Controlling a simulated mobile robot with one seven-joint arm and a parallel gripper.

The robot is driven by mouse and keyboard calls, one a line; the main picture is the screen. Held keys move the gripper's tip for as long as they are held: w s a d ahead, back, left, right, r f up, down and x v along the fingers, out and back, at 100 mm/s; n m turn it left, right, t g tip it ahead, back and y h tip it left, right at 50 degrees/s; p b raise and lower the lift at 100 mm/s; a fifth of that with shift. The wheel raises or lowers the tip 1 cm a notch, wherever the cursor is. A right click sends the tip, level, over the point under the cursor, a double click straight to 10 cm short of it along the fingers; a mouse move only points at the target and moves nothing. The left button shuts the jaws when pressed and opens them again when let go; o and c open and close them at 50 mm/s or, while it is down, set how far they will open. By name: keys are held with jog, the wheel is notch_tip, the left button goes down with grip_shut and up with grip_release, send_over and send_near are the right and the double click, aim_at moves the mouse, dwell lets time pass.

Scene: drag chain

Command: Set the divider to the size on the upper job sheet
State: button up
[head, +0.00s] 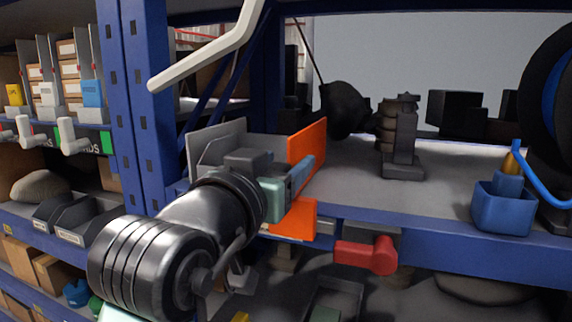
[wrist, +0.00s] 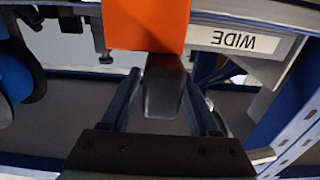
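The orange divider (head: 308,141) stands upright on the shelf in the head view, partly hidden behind my gripper (head: 302,172). In the wrist view the orange divider (wrist: 147,22) is at the top, with a grey handle (wrist: 163,95) projecting from it towards me. My gripper (wrist: 163,80) has its two blue fingers apart, one on each side of the handle. Small gaps show beside the handle, so it looks open around it. A label reading WIDE (wrist: 240,42) appears upside down to the right of the divider. I cannot make out a job sheet in either view.
A grey upright plate (head: 217,148) stands left of the divider. A red handle (head: 368,256) sticks out below the shelf edge. A dark stacked fixture (head: 402,140) and a blue bin (head: 500,208) stand to the right. A blue post (head: 140,100) rises at the left.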

jog(key=shift+s+f, duration=0.1)
jog(key=shift+s+a+b, duration=0.1)
jog(key=shift+s+b, duration=0.15)
jog(key=shift+b, duration=0.05)
jog(key=b+v, duration=0.5)
jog(key=v, duration=0.7)
jog(key=shift+s, duration=0.15)
